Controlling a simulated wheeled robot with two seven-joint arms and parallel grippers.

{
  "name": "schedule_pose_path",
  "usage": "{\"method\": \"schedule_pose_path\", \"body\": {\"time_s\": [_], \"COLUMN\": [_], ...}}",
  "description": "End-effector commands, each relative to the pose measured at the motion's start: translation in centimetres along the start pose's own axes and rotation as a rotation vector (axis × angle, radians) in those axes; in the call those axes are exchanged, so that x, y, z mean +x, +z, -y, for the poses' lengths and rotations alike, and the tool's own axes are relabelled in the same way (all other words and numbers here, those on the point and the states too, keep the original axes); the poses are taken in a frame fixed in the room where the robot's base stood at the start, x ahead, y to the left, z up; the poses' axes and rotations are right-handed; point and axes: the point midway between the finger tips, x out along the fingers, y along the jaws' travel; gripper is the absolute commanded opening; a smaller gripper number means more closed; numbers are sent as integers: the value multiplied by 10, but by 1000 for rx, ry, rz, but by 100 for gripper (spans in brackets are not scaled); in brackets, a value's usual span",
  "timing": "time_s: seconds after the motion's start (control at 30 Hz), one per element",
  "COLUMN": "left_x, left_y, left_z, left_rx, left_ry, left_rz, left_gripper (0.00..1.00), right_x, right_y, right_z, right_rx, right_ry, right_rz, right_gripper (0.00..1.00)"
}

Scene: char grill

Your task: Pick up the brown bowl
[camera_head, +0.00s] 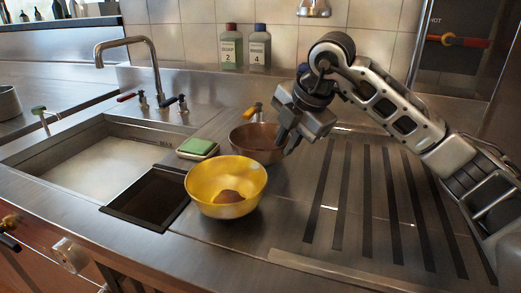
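The brown bowl (250,144) stands on the steel counter behind the yellow bowl, which hides part of its front. My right gripper (287,143) comes in from the right and points down at the right side of the brown bowl's rim. Its fingers overlap the rim in this view. I cannot tell whether they touch the bowl or how far apart they are. My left gripper is not in view.
A yellow bowl (205,190) with something brown inside stands just in front. A green sponge (197,146) on a dish and a sink (75,160) with a tap lie left. Two bottles (231,50) stand behind. The slatted drainboard (375,200) at right is clear.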

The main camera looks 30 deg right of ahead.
Motion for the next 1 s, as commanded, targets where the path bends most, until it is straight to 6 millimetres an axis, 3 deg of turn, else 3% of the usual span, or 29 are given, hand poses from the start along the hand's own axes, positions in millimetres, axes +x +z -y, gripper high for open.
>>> {"method": "schedule_pose_path", "body": {"time_s": [0.2, 0.33, 0.57, 0.63, 0.67, 1.0], "left_x": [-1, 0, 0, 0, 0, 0], "left_y": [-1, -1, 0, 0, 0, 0], "left_z": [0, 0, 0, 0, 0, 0], "left_rx": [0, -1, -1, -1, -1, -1], "left_ry": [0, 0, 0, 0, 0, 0], "left_rz": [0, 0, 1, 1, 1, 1], "left_gripper": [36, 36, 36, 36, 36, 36], "right_x": [34, 44, 46, 46, 46, 45], "right_y": [-6, -6, -6, -6, -6, -6], "right_z": [-2, -2, -2, -2, -2, -3], "right_rx": [1, 0, 0, 0, 0, 0], "right_ry": [-5, -2, -1, -1, -1, 2], "right_rz": [-2, -1, -1, -1, -1, 0], "right_gripper": [15, 15, 15, 1, 0, 0]}}
